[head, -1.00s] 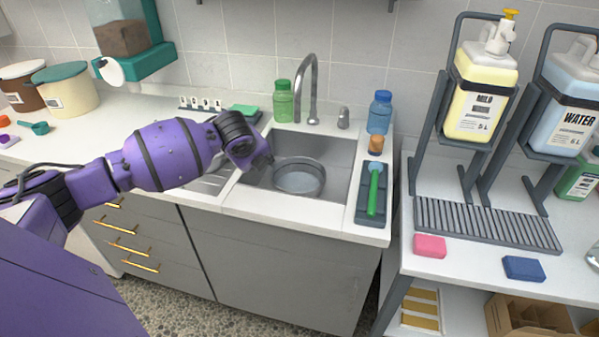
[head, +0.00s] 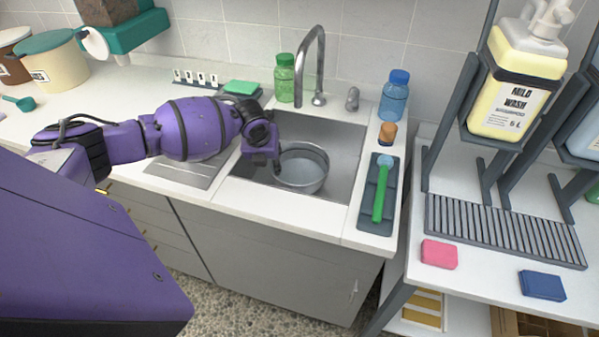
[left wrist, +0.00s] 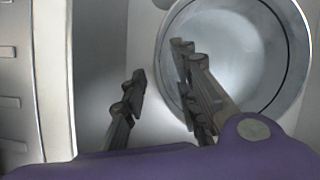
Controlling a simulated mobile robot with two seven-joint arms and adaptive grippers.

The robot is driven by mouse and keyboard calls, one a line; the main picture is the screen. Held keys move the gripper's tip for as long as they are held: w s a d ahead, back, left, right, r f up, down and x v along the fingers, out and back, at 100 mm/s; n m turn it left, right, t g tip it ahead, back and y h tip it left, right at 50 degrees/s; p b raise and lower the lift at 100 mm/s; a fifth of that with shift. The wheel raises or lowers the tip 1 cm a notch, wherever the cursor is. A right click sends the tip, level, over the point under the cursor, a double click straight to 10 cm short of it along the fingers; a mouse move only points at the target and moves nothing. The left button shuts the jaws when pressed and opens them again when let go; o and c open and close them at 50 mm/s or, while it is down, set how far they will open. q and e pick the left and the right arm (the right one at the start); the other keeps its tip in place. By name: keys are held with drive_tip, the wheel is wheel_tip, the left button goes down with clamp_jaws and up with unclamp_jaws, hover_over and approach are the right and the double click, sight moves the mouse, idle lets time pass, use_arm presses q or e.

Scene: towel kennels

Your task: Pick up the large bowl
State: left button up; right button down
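The large bowl (head: 303,181) is a round grey metal bowl standing in the sink basin (head: 336,143) in the head view. In the left wrist view the bowl (left wrist: 245,62) fills the upper right, its pale interior and rim showing. My left gripper (head: 276,163) reaches down at the bowl's left side. In the left wrist view its two fingers (left wrist: 160,66) are apart, one over the bowl's inside and one outside the rim. Whether either finger touches the wall I cannot tell. My right gripper is not in view.
A tall faucet (head: 319,70) rises behind the sink. A green bottle (head: 285,80) and a blue bottle (head: 395,98) stand at the back. A green-handled brush (head: 381,190) lies in a dark tray right of the sink. The basin right of the bowl is clear.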

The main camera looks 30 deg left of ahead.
use_arm(q)
drive_tip(key=shift+x, duration=1)
clamp_jaws()
drive_tip(key=shift+w+r, duration=0.1)
